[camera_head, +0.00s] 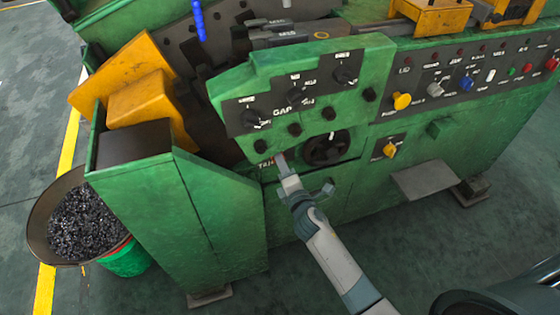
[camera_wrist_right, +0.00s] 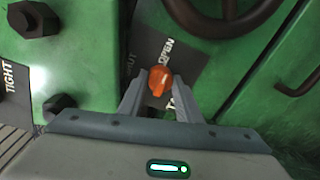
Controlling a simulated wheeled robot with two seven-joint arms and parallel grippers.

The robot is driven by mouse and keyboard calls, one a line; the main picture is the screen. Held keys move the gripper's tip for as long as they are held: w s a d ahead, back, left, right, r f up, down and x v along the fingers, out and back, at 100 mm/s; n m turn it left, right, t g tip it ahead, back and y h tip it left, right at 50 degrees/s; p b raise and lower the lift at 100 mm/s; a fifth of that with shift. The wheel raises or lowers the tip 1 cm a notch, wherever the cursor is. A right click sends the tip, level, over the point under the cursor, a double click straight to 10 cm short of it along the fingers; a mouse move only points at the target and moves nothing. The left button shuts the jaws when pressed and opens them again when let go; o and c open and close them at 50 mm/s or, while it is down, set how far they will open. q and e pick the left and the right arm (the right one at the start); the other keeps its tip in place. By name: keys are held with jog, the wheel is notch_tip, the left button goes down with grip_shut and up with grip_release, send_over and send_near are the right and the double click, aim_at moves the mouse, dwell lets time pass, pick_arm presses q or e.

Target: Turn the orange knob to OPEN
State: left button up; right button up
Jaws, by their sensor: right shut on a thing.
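The orange knob (camera_wrist_right: 159,82) sits on a dark label plate (camera_wrist_right: 180,58) on the green machine front. The word OPEN reads above the knob, and part of another word shows at its lower right, partly hidden by the finger. My right gripper (camera_wrist_right: 158,92) is shut on the knob, with one finger on each side of it. In the head view my right gripper (camera_head: 282,163) reaches the panel just left of the black handwheel (camera_head: 326,148), and the knob is mostly hidden there. My left gripper is not in view.
The green machine (camera_head: 225,210) fills the middle. Black knobs (camera_head: 296,96) sit above my right gripper, and a curved handle (camera_head: 322,190) is just below right. A yellow knob (camera_head: 390,150) is further right. A bin of dark pieces (camera_head: 88,222) stands at left.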

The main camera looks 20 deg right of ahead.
jog(key=shift+f, duration=0.1)
dwell(0.4)
jog(key=o, duration=1)
jog(key=shift+o, duration=0.2)
jog(key=shift+s, duration=0.15)
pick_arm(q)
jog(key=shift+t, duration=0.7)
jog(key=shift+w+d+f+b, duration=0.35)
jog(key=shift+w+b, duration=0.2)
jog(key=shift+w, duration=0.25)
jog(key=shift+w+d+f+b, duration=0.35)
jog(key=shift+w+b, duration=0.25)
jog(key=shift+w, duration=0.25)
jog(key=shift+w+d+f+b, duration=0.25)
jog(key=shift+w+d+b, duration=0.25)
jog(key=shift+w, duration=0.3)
pick_arm(e)
jog(key=s+r, duration=0.1)
jog(key=s, duration=1.6)
jog(key=shift+d, duration=0.3)
